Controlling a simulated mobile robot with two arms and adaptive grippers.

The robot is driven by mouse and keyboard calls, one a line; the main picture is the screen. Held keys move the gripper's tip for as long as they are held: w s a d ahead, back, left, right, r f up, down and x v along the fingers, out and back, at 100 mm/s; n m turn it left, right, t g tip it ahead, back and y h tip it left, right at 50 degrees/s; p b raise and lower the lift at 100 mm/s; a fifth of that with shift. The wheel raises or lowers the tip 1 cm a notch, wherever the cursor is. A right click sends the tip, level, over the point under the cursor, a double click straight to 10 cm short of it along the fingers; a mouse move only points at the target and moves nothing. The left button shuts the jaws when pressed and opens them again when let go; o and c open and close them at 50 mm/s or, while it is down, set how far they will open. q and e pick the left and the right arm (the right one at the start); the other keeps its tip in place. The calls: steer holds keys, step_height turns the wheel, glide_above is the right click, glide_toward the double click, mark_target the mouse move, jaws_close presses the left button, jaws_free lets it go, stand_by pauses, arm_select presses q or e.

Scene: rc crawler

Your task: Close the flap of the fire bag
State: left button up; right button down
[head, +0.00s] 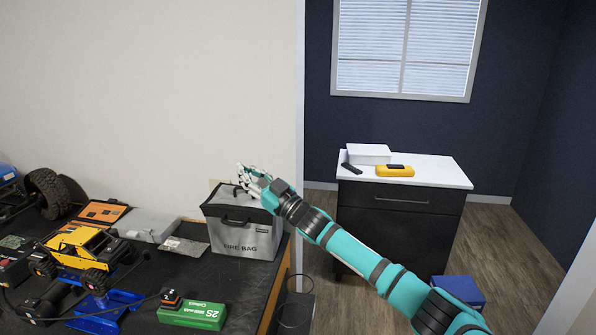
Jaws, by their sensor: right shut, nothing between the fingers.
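The fire bag (247,240) is a grey box-shaped bag with "FIRE BAG" printed on its front. It stands at the right end of the dark workbench, against the wall edge. Its dark flap (222,201) lies across the top, with a black handle below it on the front. My right gripper (244,178) is shut and empty, just above the back of the flap. I cannot tell whether it touches the flap, and it hides the flap's right part. My left gripper is not in view.
A green battery box (192,315) lies in front of the bag. A white-topped cabinet (420,172) stands beyond the doorway.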

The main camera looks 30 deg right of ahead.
mark_target(241, 201)
steer(key=g+p, duration=0.1)
steer(key=a+n+p, duration=0.1)
steer(key=shift+w+f+g+h+p, duration=0.25)
steer(key=shift+w+g+h+p, duration=0.05)
steer(key=shift+w+g+p, duration=0.1)
steer(key=shift+a+f+p, duration=0.15)
steer(key=shift+f+p, duration=0.2)
steer(key=shift+p, duration=0.2)
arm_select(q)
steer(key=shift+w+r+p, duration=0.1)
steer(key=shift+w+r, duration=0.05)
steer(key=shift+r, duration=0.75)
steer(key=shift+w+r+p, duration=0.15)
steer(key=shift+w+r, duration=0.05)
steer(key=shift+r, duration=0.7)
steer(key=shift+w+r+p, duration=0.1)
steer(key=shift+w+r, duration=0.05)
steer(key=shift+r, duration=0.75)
arm_select(e)
steer(key=shift+w+a+f+n+g+h, duration=0.15)
steer(key=shift+w+f+n+g+h, duration=0.15)
steer(key=shift+f+g, duration=0.15)
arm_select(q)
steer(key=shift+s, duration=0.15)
arm_select(e)
steer(key=shift+s, duration=0.1)
steer(key=shift+r, duration=0.1)
